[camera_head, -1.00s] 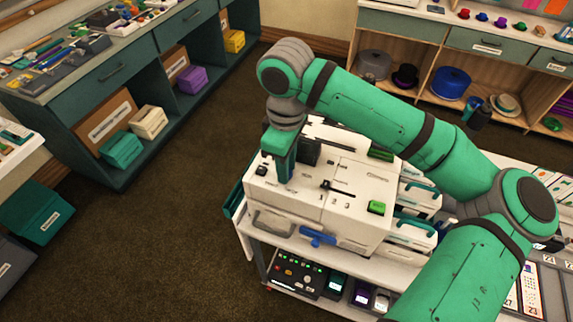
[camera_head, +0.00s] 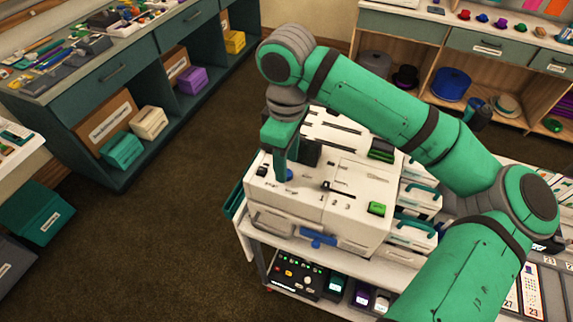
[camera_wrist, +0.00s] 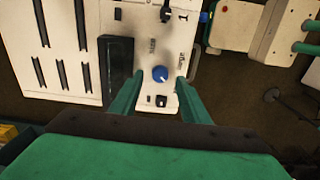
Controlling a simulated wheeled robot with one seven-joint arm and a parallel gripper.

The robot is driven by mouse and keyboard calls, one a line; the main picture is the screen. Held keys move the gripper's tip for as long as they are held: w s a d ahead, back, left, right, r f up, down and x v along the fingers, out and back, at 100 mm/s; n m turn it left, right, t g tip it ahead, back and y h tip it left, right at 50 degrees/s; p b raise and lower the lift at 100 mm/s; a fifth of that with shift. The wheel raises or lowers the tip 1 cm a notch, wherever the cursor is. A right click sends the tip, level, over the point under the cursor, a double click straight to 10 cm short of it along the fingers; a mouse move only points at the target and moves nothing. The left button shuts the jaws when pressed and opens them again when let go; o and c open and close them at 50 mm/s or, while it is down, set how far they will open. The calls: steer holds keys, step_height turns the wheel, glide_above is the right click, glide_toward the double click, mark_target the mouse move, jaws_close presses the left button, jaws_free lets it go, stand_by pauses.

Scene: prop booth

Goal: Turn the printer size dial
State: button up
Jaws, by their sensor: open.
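The printer is a white boxy machine (camera_head: 345,205) on a cart. Its size dial, a round blue knob (camera_wrist: 160,73) with a pale pointer mark, is on the top panel. Small printed labels sit near it, one seeming to read "large" (camera_wrist: 181,58). In the head view the dial (camera_head: 289,175) shows just right of my gripper (camera_head: 281,178). In the wrist view my gripper (camera_wrist: 160,80) is open, with one green finger on each side of the dial in the picture. I see gaps beside the knob; I cannot tell the fingertips' height above the panel.
A small black switch (camera_wrist: 161,100) lies near the dial, and a dark raised block (camera_wrist: 117,70) stands beside the left finger. A green button (camera_head: 377,209) and a blue front handle (camera_head: 318,238) are on the machine. Open floor (camera_head: 170,240) lies left of the cart.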

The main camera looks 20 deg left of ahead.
step_height(320, 180, up, 8)
steer(key=shift+r, duration=0.25)
stand_by(0.4)
